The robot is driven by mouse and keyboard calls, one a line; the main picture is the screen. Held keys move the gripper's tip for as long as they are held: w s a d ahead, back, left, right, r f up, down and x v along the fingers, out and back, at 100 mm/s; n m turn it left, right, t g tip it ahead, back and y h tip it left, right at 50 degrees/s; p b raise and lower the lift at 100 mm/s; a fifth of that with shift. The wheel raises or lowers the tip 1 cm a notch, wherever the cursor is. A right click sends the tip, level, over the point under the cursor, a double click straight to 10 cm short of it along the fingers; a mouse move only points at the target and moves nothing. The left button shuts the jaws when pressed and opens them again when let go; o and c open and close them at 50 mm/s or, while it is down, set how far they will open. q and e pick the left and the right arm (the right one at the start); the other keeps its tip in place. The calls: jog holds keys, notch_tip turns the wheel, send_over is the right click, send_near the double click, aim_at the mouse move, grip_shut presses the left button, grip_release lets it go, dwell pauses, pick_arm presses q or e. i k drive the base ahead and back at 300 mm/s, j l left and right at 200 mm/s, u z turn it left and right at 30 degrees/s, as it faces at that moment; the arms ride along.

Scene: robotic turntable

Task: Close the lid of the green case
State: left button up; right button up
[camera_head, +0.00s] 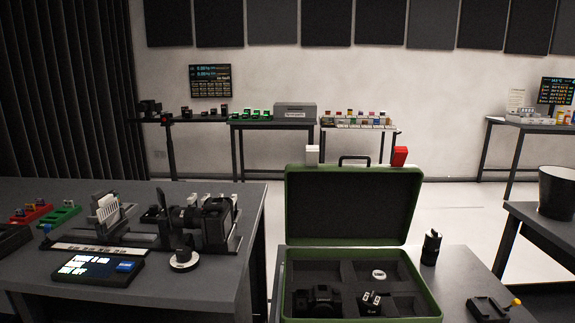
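The green case (426,300) stands open on a dark table at the lower middle right. Its lid (351,206) is raised about upright at the back, with its dark lining facing me. A dark handle (354,160) and a white and a red block show at the lid's top edge. Inside the case's dark compartments lie a black camera (318,300), a small pale item (371,299) and a round white item (379,275). Neither of my grippers shows in this view.
A black cylinder (431,248) stands just right of the case, and a dark flat device (488,308) lies at the lower right. A dark bin (557,193) is at far right.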

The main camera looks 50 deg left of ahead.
aim_at(340, 205)
jog(key=u, duration=1.1)
